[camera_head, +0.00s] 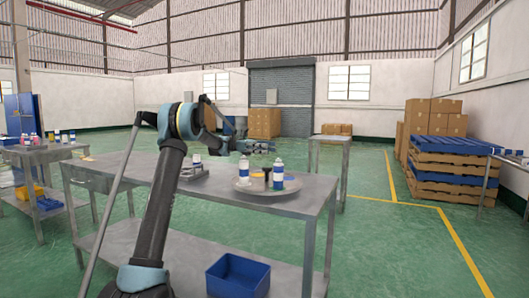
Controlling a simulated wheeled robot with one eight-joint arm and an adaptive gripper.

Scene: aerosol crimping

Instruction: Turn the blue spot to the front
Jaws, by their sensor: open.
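A round grey turntable (262,189) lies on the steel table, right of centre. A white can with a blue band (243,169) stands on its left side, and a similar can (278,176) stands near its front right. A small dark object (267,173) is between them. A yellow spot (257,174) shows at the back, and the blue spot (289,177) shows at the right, partly behind the front can. My gripper (270,146) is open above the turntable, pointing right, apart from the cans.
A grey rack (193,174) with a can stands left of the turntable. A blue bin (238,276) is on the lower shelf. A side table (45,152) with bottles stands far left. Blue pallets (452,165) and boxes are at right. The table's right end is clear.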

